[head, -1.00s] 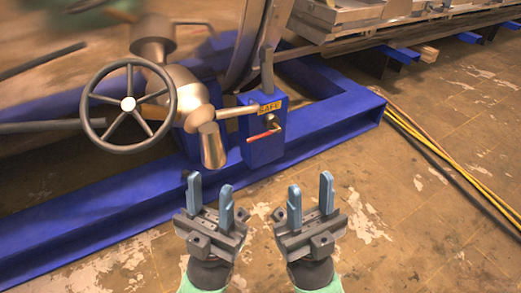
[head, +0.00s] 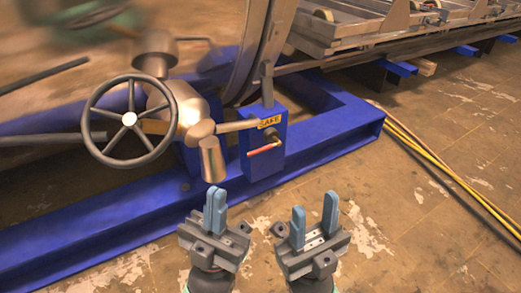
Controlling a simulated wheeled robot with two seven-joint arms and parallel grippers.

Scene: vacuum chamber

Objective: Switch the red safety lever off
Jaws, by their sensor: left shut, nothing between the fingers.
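The red safety lever (head: 265,148) is a short red handle on the front of a blue box (head: 248,165), below a yellow label (head: 269,121) that seems to read SAFE. It points left and slightly down from its pivot. My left gripper (head: 215,210) is below and left of the lever, its blue fingers together and empty. My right gripper (head: 314,222) is below and right of the lever, its fingers apart with nothing between them. Neither gripper touches the lever.
A grey handwheel (head: 129,118) and metallic valve body (head: 211,158) stand left of the box. A blue frame beam (head: 330,143) runs behind and beside it. Yellow cables (head: 430,155) lie on the worn floor at right. Space between the grippers and box looks free.

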